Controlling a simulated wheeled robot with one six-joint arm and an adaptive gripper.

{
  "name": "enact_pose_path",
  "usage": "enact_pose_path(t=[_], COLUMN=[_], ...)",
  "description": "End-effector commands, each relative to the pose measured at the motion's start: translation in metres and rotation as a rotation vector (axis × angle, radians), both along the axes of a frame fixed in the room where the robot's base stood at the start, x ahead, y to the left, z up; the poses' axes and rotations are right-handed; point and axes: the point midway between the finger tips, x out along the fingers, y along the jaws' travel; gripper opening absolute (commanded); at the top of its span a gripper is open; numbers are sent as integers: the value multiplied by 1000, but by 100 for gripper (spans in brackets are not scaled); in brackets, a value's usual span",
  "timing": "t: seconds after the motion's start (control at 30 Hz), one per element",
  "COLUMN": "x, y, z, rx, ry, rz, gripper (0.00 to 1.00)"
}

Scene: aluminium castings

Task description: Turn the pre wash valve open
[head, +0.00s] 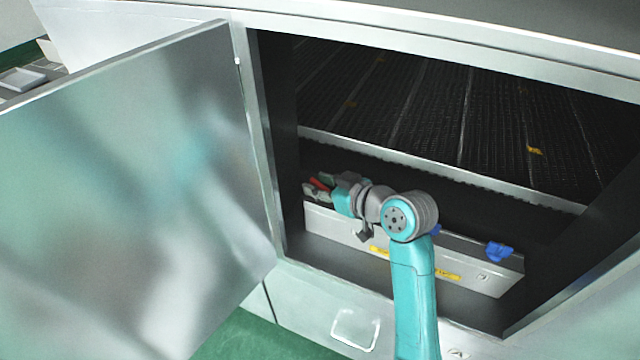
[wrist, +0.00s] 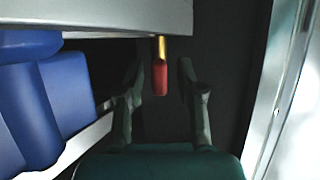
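A red-sleeved lever (wrist: 160,78) on a brass-coloured stem shows in the wrist view, hanging below a pale metal edge. In the head view a small bit of red (head: 319,184) shows beside my gripper, at the left end of the grey box inside the open cabinet. My gripper (wrist: 160,82) is open, with one dark finger on each side of the red lever. Gaps show between the lever and both fingers. In the head view my gripper (head: 318,189) is partly hidden by my wrist. No label naming the valve is readable.
A grey box (head: 345,231) with yellow labels and a blue part (head: 499,251) lies along the cabinet floor. A large blue part (wrist: 45,95) is close at left in the wrist view. The open door (head: 140,200) stands left; a dark mesh (head: 420,100) lies above.

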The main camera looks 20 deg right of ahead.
Motion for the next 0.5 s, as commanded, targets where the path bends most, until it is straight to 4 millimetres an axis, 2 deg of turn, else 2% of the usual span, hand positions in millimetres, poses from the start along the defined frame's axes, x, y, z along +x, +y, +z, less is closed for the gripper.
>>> enact_pose_path(t=[0.17,0.5], x=[-16,-72], y=[-8,-32], z=[7,32], rx=[0,-1], ry=[-1,0], rz=[-3,-4], gripper=[38,38])
